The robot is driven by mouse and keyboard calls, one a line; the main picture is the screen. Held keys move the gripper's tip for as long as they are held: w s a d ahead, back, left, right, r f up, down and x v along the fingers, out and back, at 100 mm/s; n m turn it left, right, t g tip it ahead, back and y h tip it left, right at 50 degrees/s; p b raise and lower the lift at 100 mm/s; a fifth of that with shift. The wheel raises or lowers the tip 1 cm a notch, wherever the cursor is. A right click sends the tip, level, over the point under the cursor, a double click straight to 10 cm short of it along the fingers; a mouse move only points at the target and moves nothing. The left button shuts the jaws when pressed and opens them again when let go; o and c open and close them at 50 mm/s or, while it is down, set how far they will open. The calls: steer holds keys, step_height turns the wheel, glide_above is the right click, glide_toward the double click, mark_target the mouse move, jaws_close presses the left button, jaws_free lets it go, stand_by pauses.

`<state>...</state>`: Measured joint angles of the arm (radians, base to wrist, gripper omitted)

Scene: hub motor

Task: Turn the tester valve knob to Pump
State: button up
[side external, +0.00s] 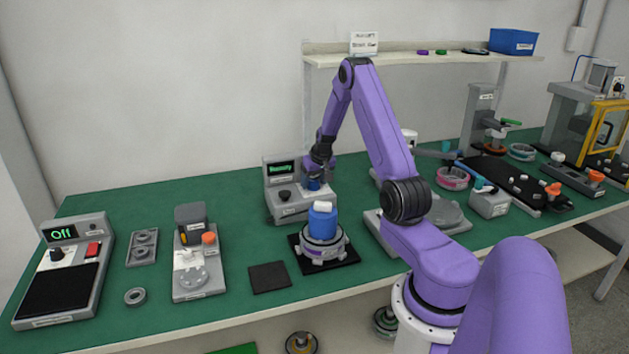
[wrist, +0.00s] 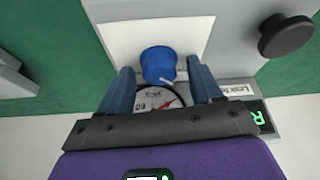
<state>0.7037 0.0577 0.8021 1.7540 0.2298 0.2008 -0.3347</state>
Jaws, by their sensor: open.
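The tester (side external: 287,212) is a grey box at the middle back of the bench, with a lit green display. Its blue valve knob (wrist: 158,64) sits on a white plate in the wrist view; it also shows under my gripper in the side view (side external: 313,184). A pale pointer mark on the knob faces the gauge (wrist: 155,98). My gripper (wrist: 159,70) is open, pointing down at the knob, one finger on each side of it. Contact between fingers and knob cannot be told. Position words around the knob are not readable.
A black knob (wrist: 287,36) sticks up on the tester beside the valve. A hub motor with a blue top (side external: 322,222) stands on a black pad in front of the tester. A dark square mat (side external: 269,277) lies left of it.

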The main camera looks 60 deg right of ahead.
steer(key=c, duration=1.1)
steer(key=shift+o, duration=0.2)
steer(key=shift+m, duration=0.3)
steer(key=shift+w+a+m+g+h, duration=0.1)
steer(key=shift+m+g+h, duration=0.2)
steer(key=shift+m, duration=0.55)
steer(key=shift+w+m+g+h, duration=0.1)
steer(key=shift+m+g+h, duration=0.2)
steer(key=shift+m, duration=0.55)
steer(key=shift+m+g, duration=0.7)
steer(key=shift+m, duration=1.4)
steer(key=o, duration=1.1)
steer(key=shift+c, duration=0.2)
